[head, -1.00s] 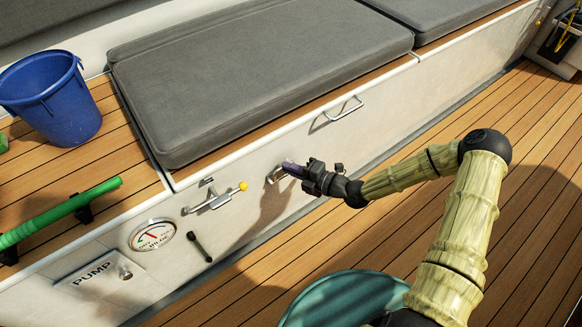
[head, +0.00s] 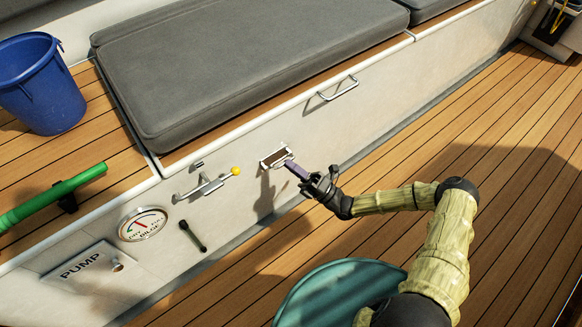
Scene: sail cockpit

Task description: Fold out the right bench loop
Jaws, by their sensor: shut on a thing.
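A small bench loop in a pale rectangular mount (head: 275,157) with a brown recess sits on the white bench front, below the grey cushion. The loop stands out from the mount at its lower right. My gripper (head: 291,166) comes from the right and is shut on the loop's outer end, its purple fingers covering part of it. A second metal loop handle (head: 338,90) sticks out of the bench front, higher and to the right. My gripper is apart from it.
A lever with a yellow knob (head: 236,171), a bilge gauge (head: 143,224), a small black handle (head: 193,236) and a PUMP panel (head: 88,269) are to the left. A blue bucket (head: 40,85) stands upper left. Wooden deck (head: 400,145) is clear on the right.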

